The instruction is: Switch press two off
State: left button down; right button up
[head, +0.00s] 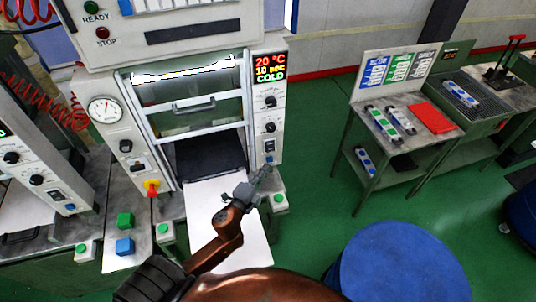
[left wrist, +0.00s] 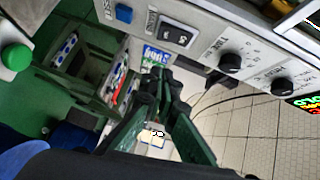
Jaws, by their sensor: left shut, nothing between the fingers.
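A press (head: 188,22) with a lit display (head: 270,68) reading 20 °C, 10 sec, COLD stands in the middle of the head view. I cannot read a number on it. Its right panel carries two black knobs, with a black rocker switch (left wrist: 177,35) below them and a blue button (left wrist: 123,12) beyond. The switch's on/off position is unclear. My left gripper (head: 265,170) is shut and empty, close to the lower end of this panel. In the left wrist view its closed fingertips (left wrist: 159,84) appear just off the panel edge, near the rocker switch. My right gripper is not in view.
Another press (head: 38,170) is partly visible at the left. Green push buttons (head: 280,199) stand on the front ledge. A blue drum (head: 400,265) and a side table (head: 433,145) stand right.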

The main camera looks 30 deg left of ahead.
pick_arm(q)
send_near(274, 149)
jog(key=w+d, duration=0.2)
jog(key=w, duration=0.1)
jog(key=w+a, duration=0.2)
jog(key=shift+w+a+p, duration=0.2)
jog(key=shift+w+p, duration=0.05)
jog(key=shift+p, duration=0.05)
jog(key=shift+w+a, duration=0.1)
jog(key=b, duration=0.2)
jog(key=shift+w+a+f+t+b, duration=0.15)
jog(key=shift+f+t+b, duration=0.15)
jog(key=shift+r, duration=0.15)
jog(key=s+d+f+b, duration=0.1)
jog(key=s+d, duration=0.2)
jog(key=s, duration=0.9)
jog(key=shift+s+d+f, duration=0.2)
jog(key=shift+d+f, duration=0.15)
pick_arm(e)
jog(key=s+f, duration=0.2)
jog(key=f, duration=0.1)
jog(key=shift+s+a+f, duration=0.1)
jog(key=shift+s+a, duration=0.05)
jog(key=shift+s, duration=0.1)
